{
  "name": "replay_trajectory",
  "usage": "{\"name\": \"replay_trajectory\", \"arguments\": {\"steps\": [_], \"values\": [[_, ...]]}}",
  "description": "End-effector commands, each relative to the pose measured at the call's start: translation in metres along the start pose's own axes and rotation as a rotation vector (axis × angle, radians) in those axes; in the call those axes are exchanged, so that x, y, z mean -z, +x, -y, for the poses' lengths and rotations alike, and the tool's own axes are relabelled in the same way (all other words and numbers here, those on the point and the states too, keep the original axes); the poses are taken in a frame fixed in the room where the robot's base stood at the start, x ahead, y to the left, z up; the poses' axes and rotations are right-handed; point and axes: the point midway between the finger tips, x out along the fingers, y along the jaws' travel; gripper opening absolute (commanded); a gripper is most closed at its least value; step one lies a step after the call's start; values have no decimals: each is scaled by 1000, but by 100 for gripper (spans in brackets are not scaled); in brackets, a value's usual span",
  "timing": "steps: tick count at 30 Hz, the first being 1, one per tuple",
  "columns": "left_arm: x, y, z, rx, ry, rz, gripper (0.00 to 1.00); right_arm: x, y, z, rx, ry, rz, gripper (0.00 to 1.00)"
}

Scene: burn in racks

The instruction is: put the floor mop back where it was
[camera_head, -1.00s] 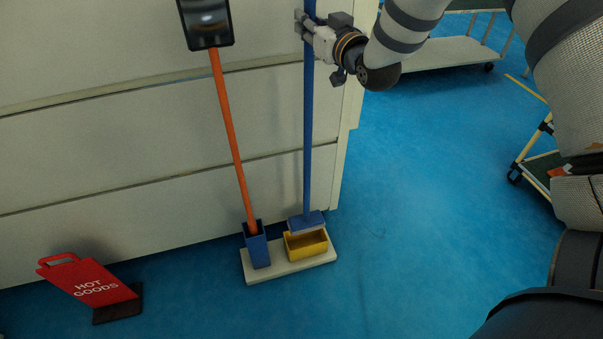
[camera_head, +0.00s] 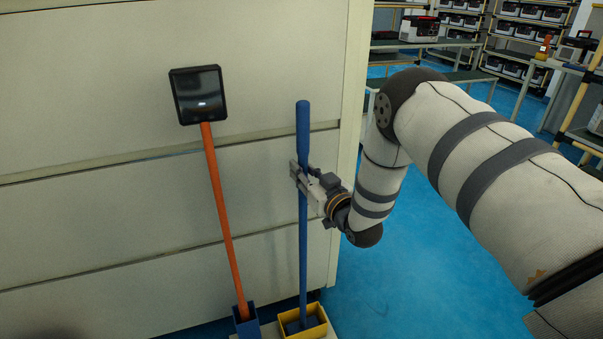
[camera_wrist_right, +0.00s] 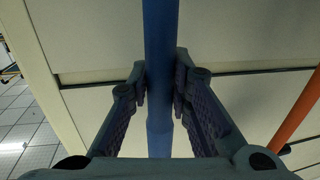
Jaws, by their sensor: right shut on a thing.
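The floor mop has a long blue handle (camera_head: 303,250), which stands roughly upright in front of the pale panelled wall. My right gripper (camera_head: 300,176) is shut on this handle, below its thicker top grip. In the right wrist view the blue handle (camera_wrist_right: 160,60) passes between the two fingers (camera_wrist_right: 160,88), which press on it from both sides. The handle's lower end goes down into the yellow box (camera_head: 318,331) at the bottom of the head view. I cannot tell whether the mop head rests on the box's floor. My left gripper is not in view.
A tool with an orange handle (camera_head: 222,220) and black flat head (camera_head: 199,94) stands left of the mop, in a blue holder (camera_head: 246,322). The pale wall (camera_head: 110,240) is close behind. Shelves and tables stand at the back right. Blue floor is clear at right.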

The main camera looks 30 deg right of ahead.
Motion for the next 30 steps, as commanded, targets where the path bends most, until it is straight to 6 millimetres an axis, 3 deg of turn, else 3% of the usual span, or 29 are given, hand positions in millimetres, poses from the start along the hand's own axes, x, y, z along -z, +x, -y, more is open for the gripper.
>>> {"name": "replay_trajectory", "arguments": {"steps": [8, 9, 11, 12, 22, 26, 30], "values": [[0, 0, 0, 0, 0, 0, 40, 0, 1, 0, 0, 0, -2, 0], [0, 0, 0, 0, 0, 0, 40, -1, 0, 0, 0, 0, 1, 23], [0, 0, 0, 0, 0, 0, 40, -1, 0, 0, 0, 0, 0, 37], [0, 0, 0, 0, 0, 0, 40, 0, 0, 0, 0, 0, 0, 39], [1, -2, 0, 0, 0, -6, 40, 2, -3, 0, 0, 0, 0, 39], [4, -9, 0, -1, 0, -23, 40, 5, -26, 0, 0, 1, -1, 39], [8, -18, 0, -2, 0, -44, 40, 5, -63, 0, -1, 1, -1, 39]]}}
